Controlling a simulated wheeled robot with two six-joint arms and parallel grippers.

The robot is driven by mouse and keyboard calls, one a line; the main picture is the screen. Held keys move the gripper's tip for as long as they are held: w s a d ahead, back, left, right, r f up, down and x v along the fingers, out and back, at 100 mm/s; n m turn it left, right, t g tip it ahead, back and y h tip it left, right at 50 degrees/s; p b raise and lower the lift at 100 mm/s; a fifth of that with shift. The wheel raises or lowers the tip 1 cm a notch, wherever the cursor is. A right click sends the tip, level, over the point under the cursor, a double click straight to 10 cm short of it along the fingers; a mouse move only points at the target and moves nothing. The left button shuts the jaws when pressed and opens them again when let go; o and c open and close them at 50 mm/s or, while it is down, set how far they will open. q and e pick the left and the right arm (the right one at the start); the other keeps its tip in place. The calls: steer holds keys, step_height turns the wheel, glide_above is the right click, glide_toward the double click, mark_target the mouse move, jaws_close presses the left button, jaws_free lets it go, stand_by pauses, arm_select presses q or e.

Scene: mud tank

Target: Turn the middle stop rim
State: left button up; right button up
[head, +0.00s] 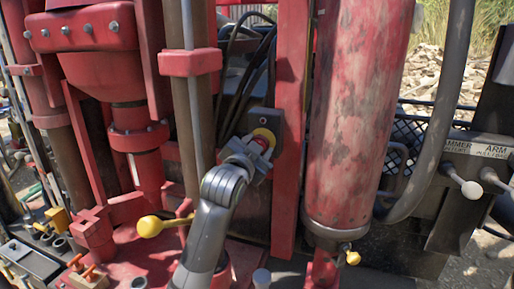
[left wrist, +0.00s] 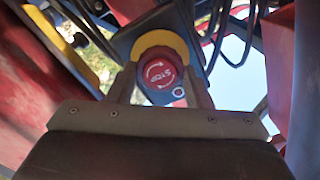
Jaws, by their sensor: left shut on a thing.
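The stop button's red rim (head: 261,142) sits on a yellow collar (head: 266,134) on a dark box fixed to the red post. My left gripper (head: 253,153) reaches up to it from below, and its jaws hide part of the rim. In the left wrist view the red stop rim (left wrist: 160,76), with white arrows and the word STOP, faces the camera under the yellow collar (left wrist: 163,42). My left gripper's fingers (left wrist: 160,88) stand on both sides of the rim and are shut on it. My right gripper is not in view.
A yellow-knobbed lever (head: 150,226) is at lower left. Black hoses (head: 262,65) hang above the button. A white-knobbed lever (head: 470,188) is at right.

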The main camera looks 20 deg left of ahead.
arm_select(q)
steer(key=shift+r, duration=0.1)
steer(key=o, duration=1)
